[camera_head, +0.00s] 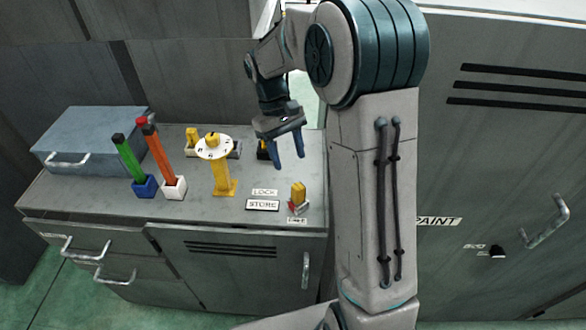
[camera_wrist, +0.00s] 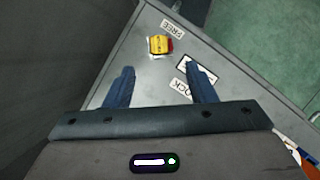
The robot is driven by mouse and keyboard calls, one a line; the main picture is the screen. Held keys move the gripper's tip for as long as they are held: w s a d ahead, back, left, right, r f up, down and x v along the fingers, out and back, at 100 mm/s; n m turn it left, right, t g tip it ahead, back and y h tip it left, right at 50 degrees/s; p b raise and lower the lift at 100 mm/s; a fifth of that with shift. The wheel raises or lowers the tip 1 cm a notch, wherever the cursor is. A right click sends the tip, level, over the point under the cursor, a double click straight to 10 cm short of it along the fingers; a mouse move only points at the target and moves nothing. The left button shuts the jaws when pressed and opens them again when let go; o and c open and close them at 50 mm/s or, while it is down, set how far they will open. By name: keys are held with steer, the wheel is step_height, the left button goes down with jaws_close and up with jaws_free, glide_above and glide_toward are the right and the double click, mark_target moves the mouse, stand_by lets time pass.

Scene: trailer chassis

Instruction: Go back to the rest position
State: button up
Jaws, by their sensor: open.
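My gripper (camera_head: 289,150) hangs over the right part of the grey workbench (camera_head: 215,208) in the head view. Its two blue fingers are apart with nothing between them. In the wrist view the open fingers (camera_wrist: 160,88) point toward the bench top. A small yellow and red piece (camera_head: 298,194) sits on the bench below and a little right of the fingers. It also shows in the wrist view (camera_wrist: 160,45), beyond the fingertips and apart from them.
A blue-grey box (camera_head: 90,145), a green tool (camera_head: 127,157), an orange tool (camera_head: 160,155) and a yellow stand with a white dial (camera_head: 220,175) are on the bench. STORE (camera_head: 262,205) and LOCK (camera_head: 265,192) labels lie in front. A tall grey cabinet (camera_head: 490,150) stands at right.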

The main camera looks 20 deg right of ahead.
steer(key=s+d+r+m+t, duration=0.1)
steer(key=s+r+m+t, duration=0.1)
steer(key=s, duration=0.7)
steer(key=s+r+m+t+y, duration=0.1)
steer(key=s+r+t, duration=0.3)
steer(key=s, duration=0.5)
steer(key=shift+s+d+r+m+t+y, duration=0.25)
steer(key=shift+d+r+m+t, duration=0.2)
steer(key=shift+t, duration=0.45)
steer(key=shift+c, duration=1.6)
